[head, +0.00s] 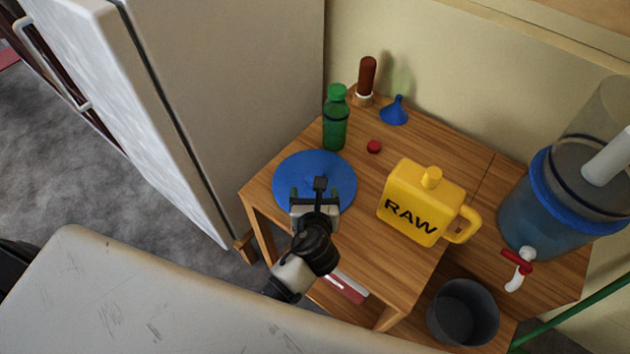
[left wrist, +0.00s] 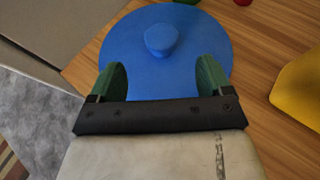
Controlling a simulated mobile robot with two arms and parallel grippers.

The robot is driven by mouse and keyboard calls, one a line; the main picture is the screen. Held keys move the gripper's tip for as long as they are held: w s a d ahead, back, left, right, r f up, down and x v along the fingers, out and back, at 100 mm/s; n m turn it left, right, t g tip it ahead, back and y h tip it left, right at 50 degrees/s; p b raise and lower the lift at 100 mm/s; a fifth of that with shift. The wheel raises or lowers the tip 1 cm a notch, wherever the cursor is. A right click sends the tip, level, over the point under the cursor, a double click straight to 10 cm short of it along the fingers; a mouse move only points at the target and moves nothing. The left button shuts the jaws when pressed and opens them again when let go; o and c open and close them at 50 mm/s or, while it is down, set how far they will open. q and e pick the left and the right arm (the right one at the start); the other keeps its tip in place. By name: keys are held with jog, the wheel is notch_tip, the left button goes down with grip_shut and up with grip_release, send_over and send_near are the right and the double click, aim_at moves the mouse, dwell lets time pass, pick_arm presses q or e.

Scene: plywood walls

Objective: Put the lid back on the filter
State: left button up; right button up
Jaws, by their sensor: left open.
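The blue round lid (head: 290,175) lies flat on the wooden table, knob up. In the left wrist view its knob (left wrist: 161,38) shows ahead of the fingers. My left gripper (head: 322,192) is over the near part of the lid, open and empty. Its two green fingers (left wrist: 160,78) are spread wide, short of the knob. The filter (head: 530,222) stands at the right, a large see-through blue container with a blue band and a red-and-white tap (head: 520,268). A white cylinder (head: 610,158) shows at its upper part. My right gripper is not in view.
A yellow RAW jug (head: 425,200) stands between lid and filter. A green bottle (head: 335,120), red cap (head: 374,146), blue funnel (head: 395,112) and brown-topped object (head: 366,80) are behind. A dark bucket (head: 462,312) is at the front right. A fridge (head: 230,90) stands left.

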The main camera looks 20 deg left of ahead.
pick_arm(q)
jog(key=x, duration=0.7)
jog(key=shift+w+d+r, duration=0.1)
jog(key=shift+d+r, duration=0.05)
jog(key=shift+r, duration=0.1)
jog(key=c, duration=1.1)
